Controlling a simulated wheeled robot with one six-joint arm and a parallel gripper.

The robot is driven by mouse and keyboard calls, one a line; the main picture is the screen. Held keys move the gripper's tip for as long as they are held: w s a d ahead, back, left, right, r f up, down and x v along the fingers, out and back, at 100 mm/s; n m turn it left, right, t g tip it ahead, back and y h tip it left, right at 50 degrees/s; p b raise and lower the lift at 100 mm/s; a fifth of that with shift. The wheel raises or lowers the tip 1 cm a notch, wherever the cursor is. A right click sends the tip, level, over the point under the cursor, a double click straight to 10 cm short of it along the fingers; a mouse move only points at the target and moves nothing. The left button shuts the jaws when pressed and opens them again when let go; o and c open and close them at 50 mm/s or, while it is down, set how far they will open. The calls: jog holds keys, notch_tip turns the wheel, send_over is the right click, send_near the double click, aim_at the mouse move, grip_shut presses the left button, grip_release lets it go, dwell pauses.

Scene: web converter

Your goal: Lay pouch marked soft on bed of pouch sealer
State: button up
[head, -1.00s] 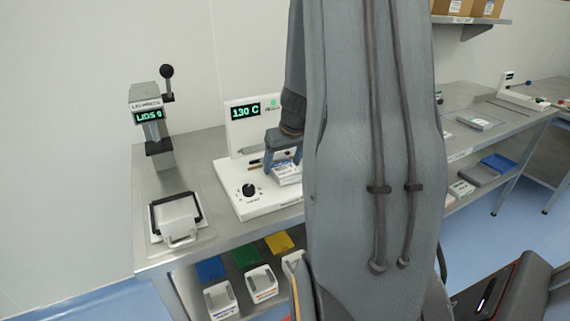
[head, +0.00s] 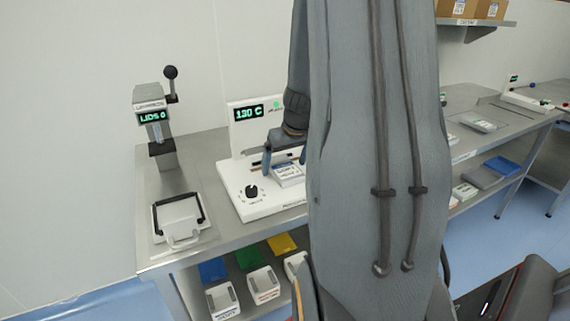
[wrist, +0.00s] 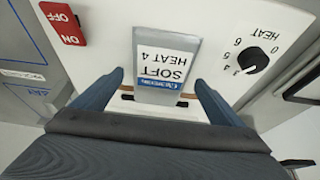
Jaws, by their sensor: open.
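The pouch marked SOFT, HEAT 4 (wrist: 166,68) is grey with a white and blue label. In the wrist view it lies on the white body of the pouch sealer (wrist: 108,50), over its dark sealing strip. In the head view the pouch (head: 287,174) sits at the front of the sealer (head: 262,204), below the 130 C display. My gripper (wrist: 160,88) is open, with one finger on each side of the pouch and a gap to it on both sides. In the head view my gripper (head: 284,166) is partly hidden by my arm.
The sealer has a black HEAT knob (wrist: 252,60) and a red ON/OFF switch (wrist: 62,24). A lid press (head: 158,135) and a white clamp-framed tray (head: 176,222) stand to the left. Bins (head: 263,283) sit on the shelf below. My arm hides the middle of the bench.

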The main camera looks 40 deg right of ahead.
jog(key=v, duration=0.7)
jog(key=shift+s+r+b, duration=0.15)
jog(key=shift+r+b, duration=0.05)
jog(key=shift+b, duration=0.15)
jog(key=shift+a, duration=0.1)
jog(key=shift+n+g+y, duration=0.5)
jog(key=shift+n+g, duration=0.1)
jog(key=shift+n, duration=0.1)
jog(key=a+f, duration=0.1)
jog(key=a, duration=0.4)
jog(key=s+a+f, duration=0.1)
jog(key=a, duration=0.4)
jog(key=a+f, duration=0.1)
jog(key=a, duration=0.4)
jog(key=shift+s+a, duration=0.15)
jog(key=shift+s, duration=0.25)
jog(key=s+a+f+g, duration=0.1)
jog(key=s+a, duration=0.3)
jog(key=a, duration=0.2)
jog(key=s+a+f+n, duration=0.1)
jog(key=s+a+f, duration=0.1)
jog(key=s+a, duration=0.2)
jog(key=a, duration=0.3)
jog(key=shift+s+f+g, duration=0.15)
jog(key=shift+s+g, duration=0.15)
jog(key=shift+g, duration=0.1)
